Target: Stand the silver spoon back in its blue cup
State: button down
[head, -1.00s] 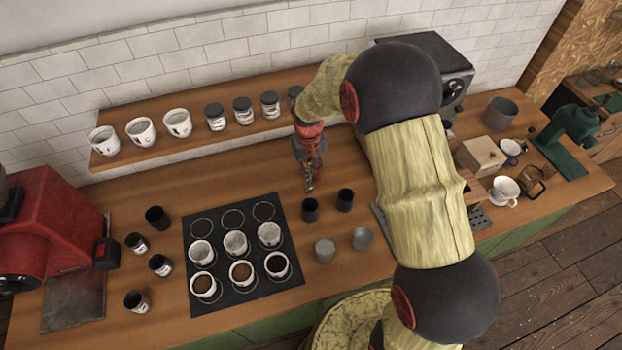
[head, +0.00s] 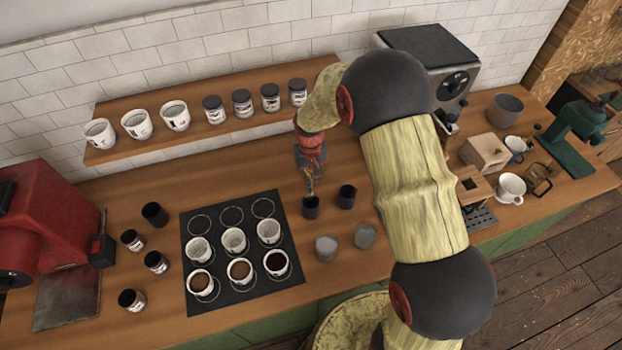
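My gripper (head: 311,184) points down just behind and above a small dark cup (head: 311,208) on the counter. A thin shape with a faint glint shows at the fingertips, close to that cup's rim. It is too small to tell whether it is the silver spoon or only the fingers, or whether they are open or shut. A second dark cup (head: 347,197) stands upright to the right. Neither cup looks clearly blue at this size, and I cannot tell which is the blue cup.
Two grey cups (head: 326,248) (head: 365,236) stand in front of the dark ones. A black mat (head: 190,236) with several white cups lies to the left. A shelf (head: 190,140) with cups and jars runs behind. A grey machine (head: 425,50) stands at back right.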

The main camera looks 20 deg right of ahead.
aim_at(311, 194)
jog(key=shift+f+b, duration=1.75)
jog(key=shift+f, duration=1.1)
jog(key=c, duration=2.5)
grip_release()
jog(key=o, duration=0.5)
jog(key=shift+o, duration=0.2)
notch_tip(311, 194, up, 12)
jog(key=shift+a, duration=0.1)
jog(key=shift+s, duration=0.1)
